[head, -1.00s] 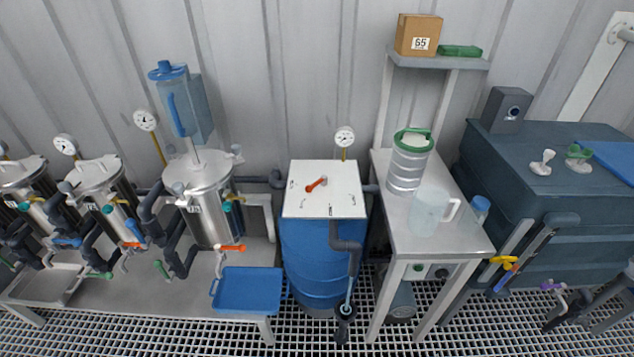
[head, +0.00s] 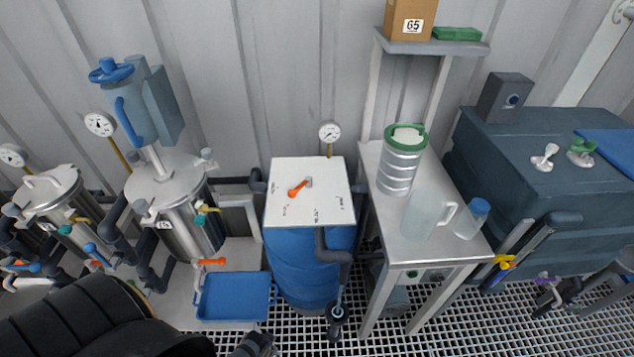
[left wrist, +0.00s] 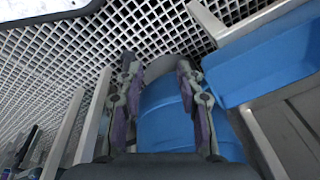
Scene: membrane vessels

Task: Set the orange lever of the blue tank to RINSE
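The blue tank (head: 308,268) stands in the middle of the head view, with a white square top plate (head: 325,205). The orange lever (head: 298,188) sits on that plate and points to the lower left from its pivot. Small dark labels lie around it, too small to read. In the left wrist view the blue tank (left wrist: 166,112) shows behind and between the fingers of my left gripper (left wrist: 158,78), which are spread apart with nothing between them. In the head view, my left arm comes in at the lower left, well short of the lever. My right gripper is not in view.
A steel table (head: 440,240) with a clear jug (head: 428,213) and a green-topped canister (head: 400,160) stands right of the tank. A blue tray (head: 234,297) and steel vessels (head: 180,215) stand left. A gauge (head: 330,132) rises behind the plate.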

